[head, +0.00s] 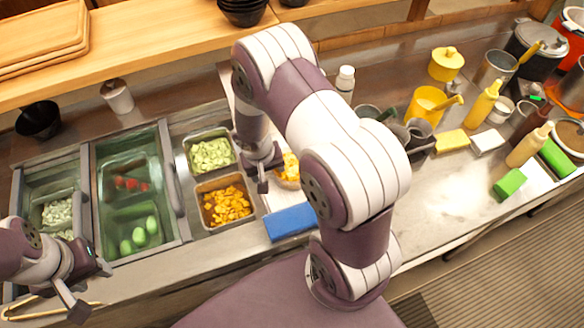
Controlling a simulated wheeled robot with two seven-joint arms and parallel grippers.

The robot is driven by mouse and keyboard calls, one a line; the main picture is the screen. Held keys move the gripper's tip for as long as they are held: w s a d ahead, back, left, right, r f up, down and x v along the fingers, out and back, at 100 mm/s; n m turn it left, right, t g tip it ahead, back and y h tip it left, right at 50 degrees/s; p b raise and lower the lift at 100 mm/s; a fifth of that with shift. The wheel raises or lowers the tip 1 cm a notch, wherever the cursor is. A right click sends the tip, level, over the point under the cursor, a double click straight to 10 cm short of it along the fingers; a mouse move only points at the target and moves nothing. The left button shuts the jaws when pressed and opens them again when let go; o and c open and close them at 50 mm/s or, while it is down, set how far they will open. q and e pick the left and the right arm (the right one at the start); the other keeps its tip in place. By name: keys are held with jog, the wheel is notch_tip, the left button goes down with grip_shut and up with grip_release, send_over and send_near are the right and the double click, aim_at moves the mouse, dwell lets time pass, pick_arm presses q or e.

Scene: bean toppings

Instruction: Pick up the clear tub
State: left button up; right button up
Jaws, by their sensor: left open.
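A clear-looking tub (288,182) with orange pieces in it sits on the counter at the middle, partly hidden behind my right arm. I cannot tell its full shape. My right gripper (262,178) points down just left of this tub, near the pans of diced food. Its fingers are seen from above, and whether they are open is unclear. My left gripper (92,290) is open and empty at the lower left, over the counter's front edge, near the sunken bins.
A pan of green dice (211,140) and a pan of orange dice (206,222) lie left of the tub. A blue block (290,222) lies in front. Green bins (165,185) stand further left. Bottles, a yellow pitcher (424,103) and sponges crowd the right.

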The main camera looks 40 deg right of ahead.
jog(key=c, duration=1)
jog(key=shift+c, duration=0.5)
jog(key=shift+r, duration=0.2)
